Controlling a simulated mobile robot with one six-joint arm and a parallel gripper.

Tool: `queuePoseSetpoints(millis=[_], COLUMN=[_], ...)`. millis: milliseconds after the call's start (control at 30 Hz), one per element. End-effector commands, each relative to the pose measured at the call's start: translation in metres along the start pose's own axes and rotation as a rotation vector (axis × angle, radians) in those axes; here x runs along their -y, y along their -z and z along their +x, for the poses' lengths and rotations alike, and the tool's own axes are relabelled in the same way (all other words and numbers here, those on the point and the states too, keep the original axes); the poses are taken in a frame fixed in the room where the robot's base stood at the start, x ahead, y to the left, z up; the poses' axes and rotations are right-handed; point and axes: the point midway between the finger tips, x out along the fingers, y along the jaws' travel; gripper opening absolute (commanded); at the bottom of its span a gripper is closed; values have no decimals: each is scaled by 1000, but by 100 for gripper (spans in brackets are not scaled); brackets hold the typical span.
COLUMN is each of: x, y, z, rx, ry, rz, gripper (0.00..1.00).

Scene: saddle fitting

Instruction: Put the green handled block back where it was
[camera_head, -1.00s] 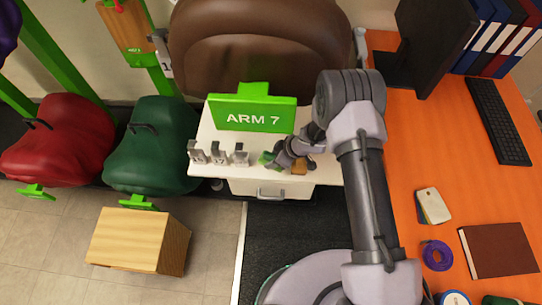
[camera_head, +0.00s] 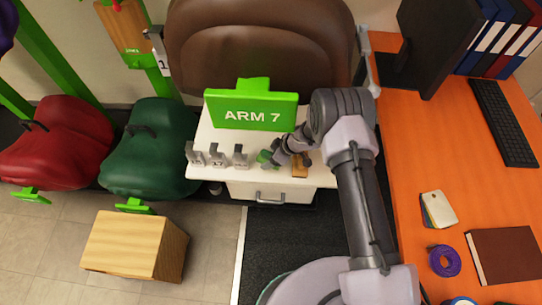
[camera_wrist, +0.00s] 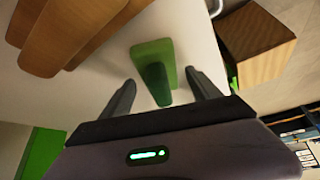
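The green handled block (camera_head: 264,157) stands on the white cabinet top, just left of my gripper (camera_head: 271,160) in the head view. In the wrist view the green block (camera_wrist: 152,50) has a flat base and a darker upright handle (camera_wrist: 156,84). My gripper (camera_wrist: 163,92) is open, with one finger on each side of the handle. Both fingers look apart from it. How low the fingertips are against the handle is hard to tell.
A brown wooden block (camera_head: 300,168) stands right of my gripper on the white cabinet (camera_head: 222,178). Grey numbered holders (camera_head: 218,156) stand to the left. The green "ARM 7" sign (camera_head: 252,110) rises behind. The orange desk (camera_head: 435,140) is at right, a wooden box (camera_head: 135,245) on the floor.

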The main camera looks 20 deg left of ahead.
Motion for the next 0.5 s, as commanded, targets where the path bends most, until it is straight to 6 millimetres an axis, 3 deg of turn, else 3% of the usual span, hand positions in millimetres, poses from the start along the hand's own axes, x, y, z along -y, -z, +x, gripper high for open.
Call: queuePoseSetpoints(millis=[233, 500], x=[0, -1], y=[3, 4], z=[-4, -64], rx=[0, -1], ry=[0, -1], rz=[0, 2], gripper=[71, 71])
